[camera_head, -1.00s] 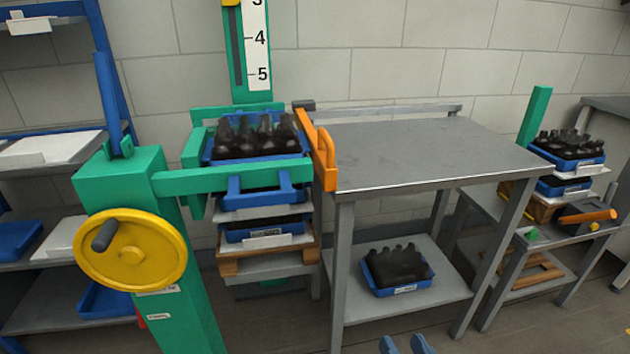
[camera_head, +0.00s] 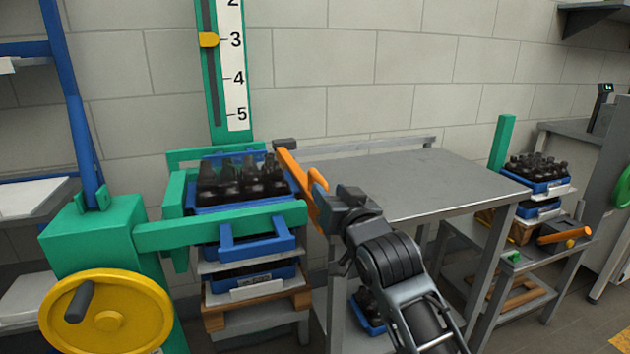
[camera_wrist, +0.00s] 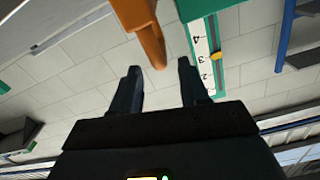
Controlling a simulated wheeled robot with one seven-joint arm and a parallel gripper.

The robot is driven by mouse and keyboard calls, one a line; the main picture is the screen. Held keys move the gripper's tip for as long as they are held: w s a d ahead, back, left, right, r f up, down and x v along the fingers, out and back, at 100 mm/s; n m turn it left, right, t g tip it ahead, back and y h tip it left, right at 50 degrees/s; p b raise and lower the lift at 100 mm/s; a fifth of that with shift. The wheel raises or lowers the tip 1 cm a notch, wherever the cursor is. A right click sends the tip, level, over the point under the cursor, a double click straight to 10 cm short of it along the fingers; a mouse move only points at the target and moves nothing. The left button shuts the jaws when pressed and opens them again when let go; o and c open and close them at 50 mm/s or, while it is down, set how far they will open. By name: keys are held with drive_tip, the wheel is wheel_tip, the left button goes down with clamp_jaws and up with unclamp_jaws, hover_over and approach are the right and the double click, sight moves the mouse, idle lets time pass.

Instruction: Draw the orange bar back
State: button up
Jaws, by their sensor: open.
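The orange bar (camera_head: 297,178) lies along the right side of the green frame (camera_head: 220,223), beside the left edge of the grey table. It has a raised handle at its near end. My gripper (camera_head: 326,200) is open beside that handle, over the table's left edge. In the wrist view, the orange bar (camera_wrist: 141,28) hangs in from the top, and its end shows between the tips of my open gripper (camera_wrist: 159,68). I cannot tell whether the end is between the fingers or just beyond them. My gripper hides part of the handle in the head view.
A blue crate of dark bottles (camera_head: 240,183) sits inside the green frame, above more stacked crates. The grey tabletop (camera_head: 430,183) is bare. A yellow handwheel (camera_head: 105,318) is at lower left. The yellow pointer (camera_head: 208,40) is by 3 on the scale.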

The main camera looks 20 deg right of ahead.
sight(319, 176)
drive_tip(key=w, duration=0.7)
drive_tip(key=shift+a, duration=0.1)
clamp_jaws()
idle(0.3)
